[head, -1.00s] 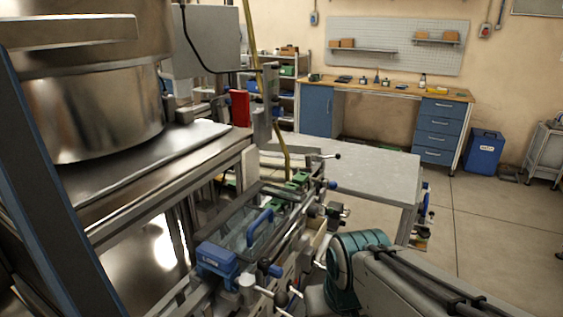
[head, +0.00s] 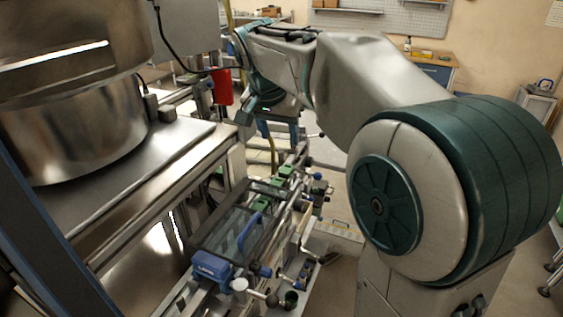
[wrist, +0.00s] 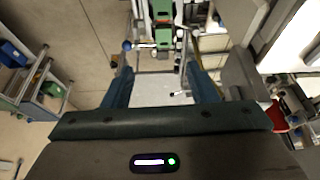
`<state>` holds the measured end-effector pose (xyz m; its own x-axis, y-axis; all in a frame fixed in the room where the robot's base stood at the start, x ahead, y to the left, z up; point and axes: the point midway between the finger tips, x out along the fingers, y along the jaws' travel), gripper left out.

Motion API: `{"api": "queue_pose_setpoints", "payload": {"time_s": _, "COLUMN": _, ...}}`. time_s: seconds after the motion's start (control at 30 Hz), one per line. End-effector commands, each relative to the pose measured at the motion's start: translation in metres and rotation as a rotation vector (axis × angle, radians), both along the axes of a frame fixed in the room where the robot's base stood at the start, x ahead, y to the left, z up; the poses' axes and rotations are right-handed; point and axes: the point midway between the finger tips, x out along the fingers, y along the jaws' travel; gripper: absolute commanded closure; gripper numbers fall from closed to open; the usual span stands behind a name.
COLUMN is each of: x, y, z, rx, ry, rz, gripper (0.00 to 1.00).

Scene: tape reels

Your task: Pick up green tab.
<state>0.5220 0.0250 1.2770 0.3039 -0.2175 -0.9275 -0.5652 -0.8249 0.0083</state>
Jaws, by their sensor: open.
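Several small green blocks sit in a row along the rail of the machine in the head view, one of them the green block (head: 281,170) toward the far end. I cannot tell which one is the green tab. In the wrist view two green pieces show beyond the fingertips: a nearer green piece (wrist: 164,38) and a farther green piece (wrist: 162,8) at the top edge. My gripper (wrist: 160,70) is open and empty, its two blue fingers apart, with the green pieces ahead of the gap. In the head view my arm reaches over and beyond the rail.
A blue handle (head: 249,233) and a blue clamp block (head: 211,267) stand on the near part of the machine. A large steel drum (head: 75,130) is at the left. A red object (head: 222,86) stands behind the machine. Rods and knobs stick out along the right side.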

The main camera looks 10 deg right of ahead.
Motion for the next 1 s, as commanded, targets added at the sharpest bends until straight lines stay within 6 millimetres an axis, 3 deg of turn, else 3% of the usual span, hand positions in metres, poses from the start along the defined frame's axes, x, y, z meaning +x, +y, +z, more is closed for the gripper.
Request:
{"api": "queue_pose_setpoints", "payload": {"time_s": 0.17, "x": 0.012, "y": 0.000, "z": -0.001, "rx": 0.000, "ry": -0.009, "rz": -0.028, "gripper": 0.47}}
{"api": "queue_pose_setpoints", "payload": {"time_s": 0.5, "x": 0.030, "y": -0.014, "z": -0.059, "rx": 0.000, "ry": -0.009, "rz": -0.028, "gripper": 0.47}}
{"api": "queue_pose_setpoints", "payload": {"time_s": 0.77, "x": 0.035, "y": -0.018, "z": -0.078, "rx": 0.001, "ry": -0.010, "rz": -0.026, "gripper": 0.47}}
{"api": "queue_pose_setpoints", "payload": {"time_s": 1.0, "x": 0.042, "y": -0.022, "z": -0.112, "rx": 0.001, "ry": -0.008, "rz": -0.028, "gripper": 0.47}}
